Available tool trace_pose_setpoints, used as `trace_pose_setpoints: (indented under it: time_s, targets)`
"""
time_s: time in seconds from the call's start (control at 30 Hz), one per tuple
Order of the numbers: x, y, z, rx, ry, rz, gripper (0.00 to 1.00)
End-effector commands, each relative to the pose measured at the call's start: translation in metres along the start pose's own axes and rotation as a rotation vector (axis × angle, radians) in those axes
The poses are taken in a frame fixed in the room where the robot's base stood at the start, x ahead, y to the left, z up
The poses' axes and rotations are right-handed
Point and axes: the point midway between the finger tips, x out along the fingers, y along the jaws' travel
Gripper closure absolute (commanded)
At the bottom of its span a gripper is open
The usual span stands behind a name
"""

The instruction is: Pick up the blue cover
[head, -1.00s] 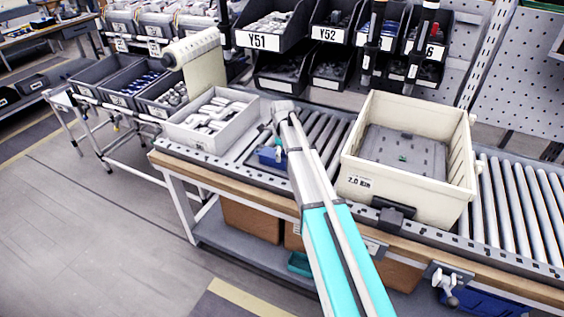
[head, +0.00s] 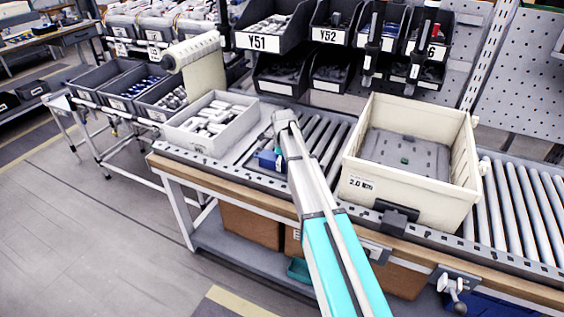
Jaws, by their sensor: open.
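A small blue part (head: 267,159), which looks like the blue cover, sits on the roller conveyor between the light grey bin and my arm. My arm hides its right side. My gripper (head: 277,143) is at the far end of my arm, close above and beside the blue part. It is open, and the arm's end hides most of it. I cannot tell whether the fingers touch the blue part.
A light grey bin (head: 166,130) with pale parts stands left of the blue part. A large cream bin (head: 346,178) stands right of my arm, with a grey plate inside. Black shelf bins (head: 262,40) are behind. Bare rollers (head: 318,133) lie between.

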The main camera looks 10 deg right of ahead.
Motion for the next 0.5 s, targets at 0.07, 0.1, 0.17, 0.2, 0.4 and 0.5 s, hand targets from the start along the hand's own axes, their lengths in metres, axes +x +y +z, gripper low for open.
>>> trace_pose_setpoints:
  time_s: [0.07, 0.1, 0.17, 0.2, 0.4, 0.5]
  targets:
    - [0.0000, -0.0001, -0.0001, 0.000, 0.000, 0.000, 0.00]
    - [0.0000, -0.0001, -0.0001, 0.000, 0.000, 0.000, 0.02]
    - [0.0000, -0.0001, -0.0002, 0.000, 0.000, 0.000, 0.13]
    - [0.0000, -0.0001, -0.0002, 0.000, 0.000, 0.000, 0.20]
    - [0.0000, -0.0002, -0.0003, 0.000, 0.000, 0.000, 0.58]
    - [0.0001, -0.0003, -0.0003, 0.001, 0.000, 0.000, 0.76]
